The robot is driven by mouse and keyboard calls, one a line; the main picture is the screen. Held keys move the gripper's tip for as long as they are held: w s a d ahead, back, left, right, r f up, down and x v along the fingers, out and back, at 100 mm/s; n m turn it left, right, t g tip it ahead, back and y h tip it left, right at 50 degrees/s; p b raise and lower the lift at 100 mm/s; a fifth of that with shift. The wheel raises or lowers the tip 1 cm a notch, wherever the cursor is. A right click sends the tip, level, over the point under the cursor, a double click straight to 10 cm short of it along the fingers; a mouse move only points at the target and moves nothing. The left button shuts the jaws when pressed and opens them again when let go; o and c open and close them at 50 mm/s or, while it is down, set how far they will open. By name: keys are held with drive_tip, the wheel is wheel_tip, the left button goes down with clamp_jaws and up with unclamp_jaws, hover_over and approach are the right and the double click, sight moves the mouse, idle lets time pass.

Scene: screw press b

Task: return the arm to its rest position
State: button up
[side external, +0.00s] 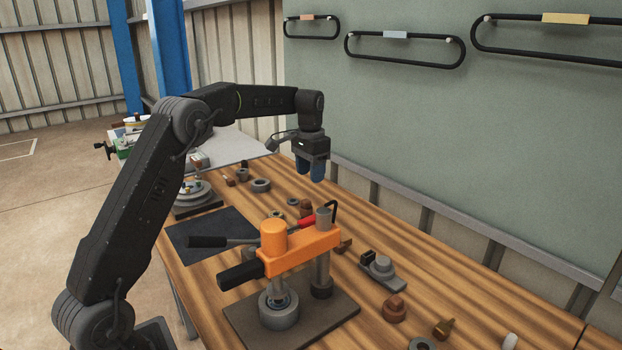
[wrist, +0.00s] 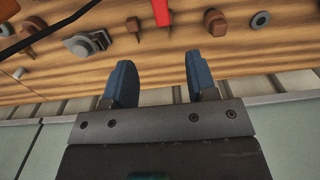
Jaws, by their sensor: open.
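My gripper (side external: 311,170) hangs from the raised arm above the far part of the wooden bench, pointing down. It is apart from everything around it. In the wrist view its two blue fingers (wrist: 160,80) stand wide apart with nothing between them. The orange screw press (side external: 300,250) stands upright on a dark base plate (side external: 340,320) in front of and below my gripper. A grey ring part (side external: 278,311) sits under the press's orange head.
The wooden bench (side external: 425,290) holds several small brown and grey parts, among them a grey clamp-like block (side external: 379,269). A dark mat (side external: 200,228) lies left of the press. A green wall (side external: 400,120) with black belts rises behind the bench. The air around my gripper is clear.

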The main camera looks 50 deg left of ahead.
drive_tip(key=s+d+r+t, duration=0.1)
drive_tip(key=s+d+r, duration=0.2)
drive_tip(key=s+d, duration=0.3)
drive_tip(key=s+d+r+t, duration=0.1)
drive_tip(key=s+d+r, duration=0.1)
drive_tip(key=s+d, duration=0.4)
drive_tip(key=s+d+r+t, duration=0.2)
drive_tip(key=s+d, duration=0.4)
drive_tip(key=s, duration=0.3)
drive_tip(key=shift+v, duration=0.95)
drive_tip(key=s+d+f+t, duration=0.1)
drive_tip(key=s+d+f, duration=0.2)
drive_tip(key=s, duration=0.6)
wheel_tip(320, 180, down, 2)
drive_tip(key=shift+s+f+t, duration=0.1)
drive_tip(key=shift+s+t, duration=0.2)
drive_tip(key=shift+s, duration=0.1)
